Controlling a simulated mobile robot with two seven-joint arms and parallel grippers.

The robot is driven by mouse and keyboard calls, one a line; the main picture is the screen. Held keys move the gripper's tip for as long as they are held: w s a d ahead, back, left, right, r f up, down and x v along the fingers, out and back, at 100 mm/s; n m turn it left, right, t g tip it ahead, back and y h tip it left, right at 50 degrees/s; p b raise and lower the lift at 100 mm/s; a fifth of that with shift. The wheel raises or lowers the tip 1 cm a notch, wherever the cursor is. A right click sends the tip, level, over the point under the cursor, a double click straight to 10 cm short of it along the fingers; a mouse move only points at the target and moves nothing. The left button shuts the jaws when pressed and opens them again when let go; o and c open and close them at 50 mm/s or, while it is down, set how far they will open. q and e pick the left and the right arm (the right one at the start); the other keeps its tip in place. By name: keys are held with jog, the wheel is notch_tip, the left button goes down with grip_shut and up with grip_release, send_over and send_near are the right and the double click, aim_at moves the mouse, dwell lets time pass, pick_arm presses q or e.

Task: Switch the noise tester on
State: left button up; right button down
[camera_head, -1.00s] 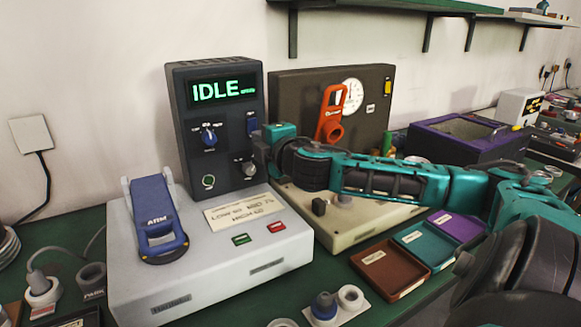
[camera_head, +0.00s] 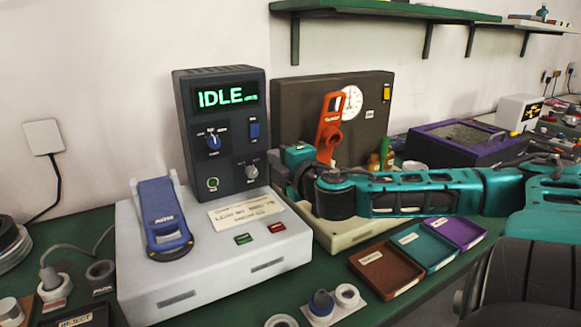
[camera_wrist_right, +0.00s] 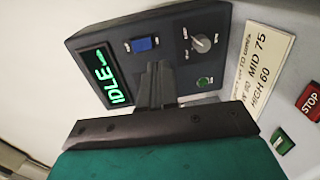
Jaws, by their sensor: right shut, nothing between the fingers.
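The noise tester has a pale grey base (camera_head: 200,270) and a dark upright console (camera_head: 215,88). Its green display (camera_head: 222,96) reads IDLE. A blue rocker switch (camera_head: 254,130) sits on the console's right side, and it also shows in the wrist view (camera_wrist_right: 145,43). A blue knob (camera_head: 213,141), a grey knob (camera_head: 251,171) and a green round button (camera_head: 212,184) are on the same panel. My right gripper (camera_head: 279,175) is just right of the console, apart from the switch. Its fingers (camera_wrist_right: 154,72) are shut and empty, pointing at the panel. My left gripper is not in view.
A blue hinged arm (camera_head: 165,222) stands on the base's left. Green (camera_head: 243,238) and red (camera_head: 277,227) buttons sit at its front right. A dark gauge unit with an orange lever (camera_head: 329,128) stands behind my right arm. Brown (camera_head: 385,270), teal and purple trays lie right.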

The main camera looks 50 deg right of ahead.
pick_arm(q)
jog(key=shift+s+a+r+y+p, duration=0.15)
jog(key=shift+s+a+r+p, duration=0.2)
jog(key=shift+p, duration=0.3)
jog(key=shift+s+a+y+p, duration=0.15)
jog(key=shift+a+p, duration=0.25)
jog(key=shift+p, duration=0.2)
pick_arm(e)
jog(key=v, duration=0.2)
jog(key=f+v, duration=0.1)
jog(key=v, duration=0.2)
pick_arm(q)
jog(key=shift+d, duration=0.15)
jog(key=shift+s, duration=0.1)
pick_arm(e)
jog(key=shift+f, duration=0.1)
